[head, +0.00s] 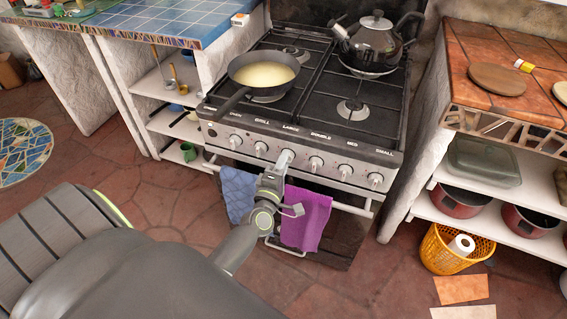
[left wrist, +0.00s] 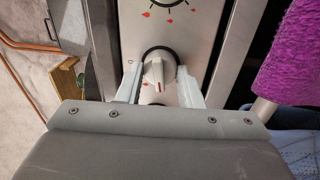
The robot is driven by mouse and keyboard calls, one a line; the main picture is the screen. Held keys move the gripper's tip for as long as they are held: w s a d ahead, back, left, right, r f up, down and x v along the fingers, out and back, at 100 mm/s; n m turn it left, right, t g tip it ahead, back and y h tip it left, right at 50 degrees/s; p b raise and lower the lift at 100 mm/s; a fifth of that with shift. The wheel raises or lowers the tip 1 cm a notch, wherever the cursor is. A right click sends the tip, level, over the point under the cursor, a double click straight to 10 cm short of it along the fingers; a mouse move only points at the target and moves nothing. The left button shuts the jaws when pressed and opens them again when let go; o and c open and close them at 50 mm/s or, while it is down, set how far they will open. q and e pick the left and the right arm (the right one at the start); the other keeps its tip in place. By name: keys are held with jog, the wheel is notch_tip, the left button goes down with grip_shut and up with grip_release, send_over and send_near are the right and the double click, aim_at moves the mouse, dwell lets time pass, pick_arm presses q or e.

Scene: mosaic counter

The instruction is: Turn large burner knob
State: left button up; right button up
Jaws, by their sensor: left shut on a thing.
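The stove's front panel (head: 300,163) has a row of knobs under the labels oven, grill, large, double, med and small. My left gripper (head: 285,158) is at the third knob, under the large label, and covers most of it in the head view. My right gripper is not in view.
A pan (head: 264,72) of yellowish food stands on the left burners, its handle over the front edge. A black kettle (head: 375,42) is at the back right. A blue towel (head: 237,192) and a purple towel (head: 306,219) hang below the panel. Neighbouring knobs (head: 316,163) are close by.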

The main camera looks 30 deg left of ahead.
pick_arm(q)
jog(key=o, duration=1)
jog(key=shift+s, duration=0.1)
pick_arm(e)
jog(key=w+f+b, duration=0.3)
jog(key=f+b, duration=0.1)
jog(key=b, duration=0.3)
pick_arm(q)
jog(key=shift+b+v, duration=1.4)
jog(key=shift+v, duration=7.25)
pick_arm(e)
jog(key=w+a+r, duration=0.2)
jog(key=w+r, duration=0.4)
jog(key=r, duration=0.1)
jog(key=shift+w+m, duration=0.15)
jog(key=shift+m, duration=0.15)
pick_arm(q)
jog(key=shift+c, duration=0.5)
